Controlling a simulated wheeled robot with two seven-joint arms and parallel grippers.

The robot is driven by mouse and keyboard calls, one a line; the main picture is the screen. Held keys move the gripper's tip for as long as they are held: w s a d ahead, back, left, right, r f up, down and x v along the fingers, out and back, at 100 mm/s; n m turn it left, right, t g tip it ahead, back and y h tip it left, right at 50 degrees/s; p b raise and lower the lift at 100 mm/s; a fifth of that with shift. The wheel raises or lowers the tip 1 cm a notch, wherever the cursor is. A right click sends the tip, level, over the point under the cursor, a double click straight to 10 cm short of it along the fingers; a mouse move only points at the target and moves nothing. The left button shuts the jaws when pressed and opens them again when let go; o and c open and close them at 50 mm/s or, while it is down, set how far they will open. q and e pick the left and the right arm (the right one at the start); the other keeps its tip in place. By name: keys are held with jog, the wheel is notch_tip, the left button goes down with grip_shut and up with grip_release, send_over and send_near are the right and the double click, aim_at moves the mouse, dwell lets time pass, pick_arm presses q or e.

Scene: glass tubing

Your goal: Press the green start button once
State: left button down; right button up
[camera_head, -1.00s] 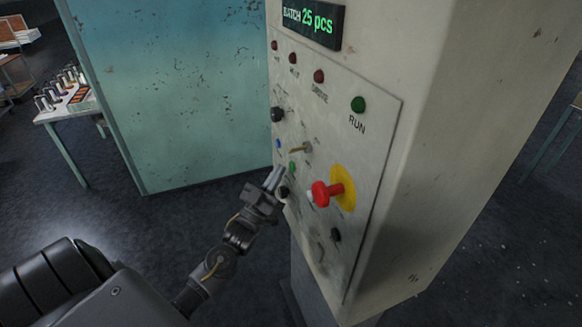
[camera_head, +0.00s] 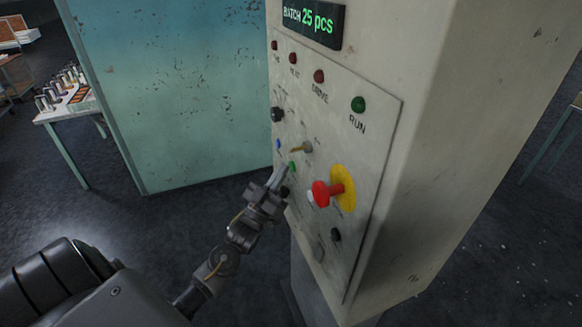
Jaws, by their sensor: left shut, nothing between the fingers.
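The small green button (camera_head: 293,166) sits on the grey control panel, below a brass-coloured lever switch and left of the red mushroom button. My left gripper (camera_head: 284,171) is shut and empty, its fingers pointing up at the panel. Its fingertips are right by the green button and overlap its lower left in the picture. I cannot tell whether they touch it. My right gripper is not in view.
The red mushroom button (camera_head: 328,192) on its yellow plate sticks out right of the fingers. The lever switch (camera_head: 301,148), a blue button (camera_head: 278,144) and a black knob (camera_head: 277,114) are close above. A green lamp (camera_head: 358,104) is marked RUN. The display (camera_head: 313,24) reads BATCH 25 pcs.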

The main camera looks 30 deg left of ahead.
pick_arm(q)
jog(key=shift+w+d, duration=0.2)
jog(key=shift+w, duration=0.1)
dwell(0.4)
jog(key=shift+s, duration=0.1)
jog(key=shift+s+a, duration=0.4)
jog(key=shift+s, duration=0.15)
dwell(0.3)
jog(key=shift+s+a+p, duration=0.35)
jog(key=shift+s+a, duration=0.4)
jog(key=shift+s, duration=0.3)
jog(key=shift+s+a+p, duration=0.3)
jog(key=shift+s+a, duration=0.4)
jog(key=shift+s, duration=0.3)
